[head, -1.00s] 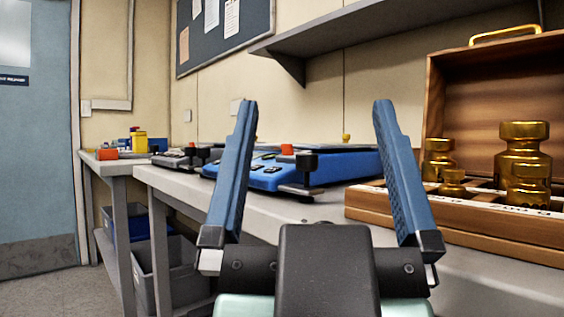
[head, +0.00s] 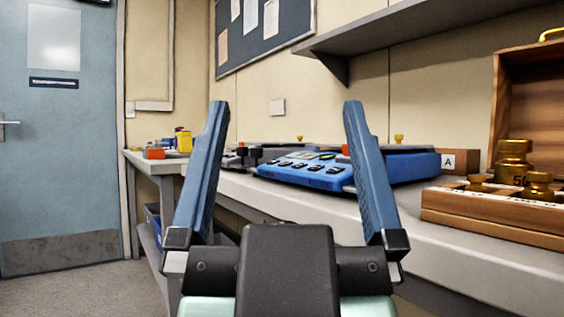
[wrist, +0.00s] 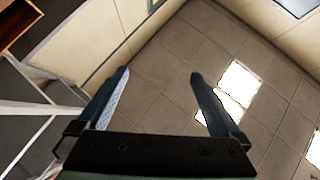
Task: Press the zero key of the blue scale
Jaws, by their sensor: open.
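The blue scale (head: 296,177) stands on the bench beyond my gripper in the head view. Its sloped front carries several dark keys; their labels are too small to read, so I cannot tell which is the zero key. My right finger hides part of its right side. My gripper (head: 285,105) is open and empty, its two blue fingers apart, in front of the scale and not touching it. In the wrist view my gripper (wrist: 160,75) is open above tiled floor, and the scale is not in that view.
A wooden weight box (head: 500,214) with brass weights stands on the bench at right. A wooden block marked A (head: 459,162) sits behind it. A dark scale (head: 236,160) is left of the blue one. A shelf (head: 390,30) overhangs the bench. Floor is free at left.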

